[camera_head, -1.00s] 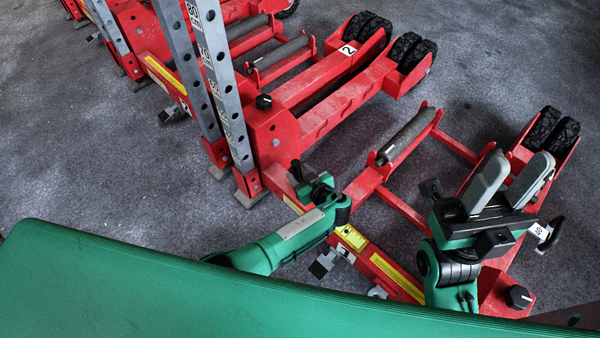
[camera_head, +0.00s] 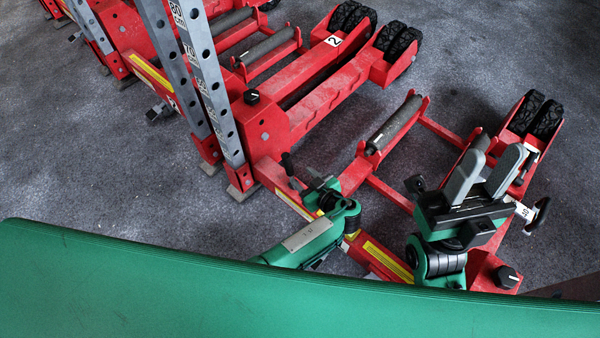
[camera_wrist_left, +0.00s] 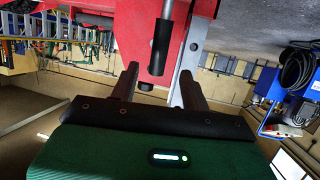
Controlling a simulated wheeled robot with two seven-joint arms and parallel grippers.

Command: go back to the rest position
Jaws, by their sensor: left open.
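My left gripper (camera_head: 308,182) is small and partly hidden by its own wrist in the head view, in front of the red trolley jack (camera_head: 310,98). The left wrist view shows its two dark fingers (camera_wrist_left: 158,88) apart. A black grip on a grey rod (camera_wrist_left: 162,45) shows beyond the gap and looks apart from them. My right gripper (camera_head: 487,174) points up at the right, its two grey fingers apart with nothing seen between them. Red frame parts lie behind it.
A black roller (camera_head: 394,124) and black wheels (camera_head: 537,115) belong to the red frame at right. Grey perforated uprights (camera_head: 205,80) stand at left. Carpet (camera_head: 90,160) is clear at left. In the left wrist view, a blue machine (camera_wrist_left: 268,85) stands at right.

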